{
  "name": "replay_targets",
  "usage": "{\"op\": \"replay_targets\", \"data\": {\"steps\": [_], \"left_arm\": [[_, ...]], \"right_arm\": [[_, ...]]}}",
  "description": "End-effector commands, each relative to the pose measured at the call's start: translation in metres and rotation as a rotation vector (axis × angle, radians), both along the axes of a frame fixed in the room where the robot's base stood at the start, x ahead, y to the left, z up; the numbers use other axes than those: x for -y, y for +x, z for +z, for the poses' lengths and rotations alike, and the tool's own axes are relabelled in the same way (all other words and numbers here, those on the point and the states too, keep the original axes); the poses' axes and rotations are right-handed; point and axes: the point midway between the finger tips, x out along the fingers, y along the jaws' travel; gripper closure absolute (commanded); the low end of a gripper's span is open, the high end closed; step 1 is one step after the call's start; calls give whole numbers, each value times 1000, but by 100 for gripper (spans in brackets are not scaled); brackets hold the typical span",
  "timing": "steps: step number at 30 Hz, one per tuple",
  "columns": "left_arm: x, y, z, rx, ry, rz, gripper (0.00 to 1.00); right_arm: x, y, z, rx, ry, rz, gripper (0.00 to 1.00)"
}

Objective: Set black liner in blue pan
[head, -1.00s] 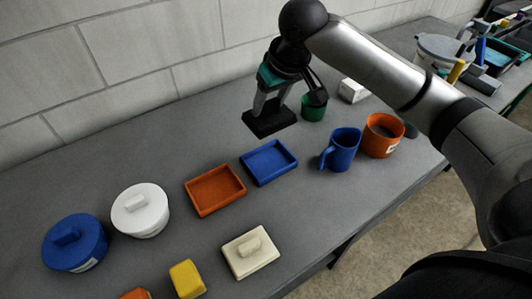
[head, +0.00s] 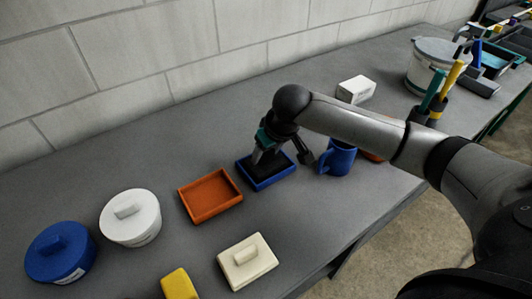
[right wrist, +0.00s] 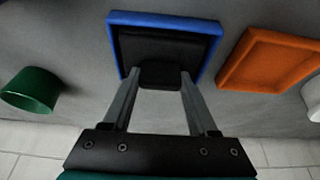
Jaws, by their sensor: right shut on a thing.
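The blue pan (head: 268,187) sits on the grey bench, and its rim also shows in the right wrist view (right wrist: 212,27). The black liner (head: 277,172) lies within the pan's rim; in the right wrist view the liner (right wrist: 135,45) looks about level inside it. I cannot tell whether it touches the pan's floor. My right gripper (right wrist: 160,76) is shut on the liner's black raised grip (right wrist: 160,75). In the head view the right gripper (head: 262,160) is directly over the pan. My left gripper is out of view.
An orange tray (head: 210,195) lies just left of the pan, and a blue mug (head: 339,159) stands just right. A green cup (right wrist: 32,90) is nearby. White (head: 130,220) and blue (head: 60,255) lidded pots stand left. A cream lidded block (head: 247,262) lies in front.

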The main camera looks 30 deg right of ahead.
Motion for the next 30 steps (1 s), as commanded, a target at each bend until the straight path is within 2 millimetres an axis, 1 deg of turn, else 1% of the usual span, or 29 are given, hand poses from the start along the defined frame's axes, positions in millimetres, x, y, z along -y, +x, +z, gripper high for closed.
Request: {"op": "replay_targets", "data": {"steps": [8,9,16,17,25,28,30], "left_arm": [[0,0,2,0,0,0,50],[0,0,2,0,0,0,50],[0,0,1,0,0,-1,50],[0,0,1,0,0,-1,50],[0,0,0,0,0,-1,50],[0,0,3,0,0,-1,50],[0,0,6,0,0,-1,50]], "right_arm": [[-1,0,-2,0,1,0,96],[-1,0,-2,1,1,0,39],[0,0,-2,0,1,0,13],[0,0,-2,0,1,0,11],[0,0,0,1,0,0,11],[0,-2,8,1,1,1,11],[1,-6,19,2,1,0,11]]}}
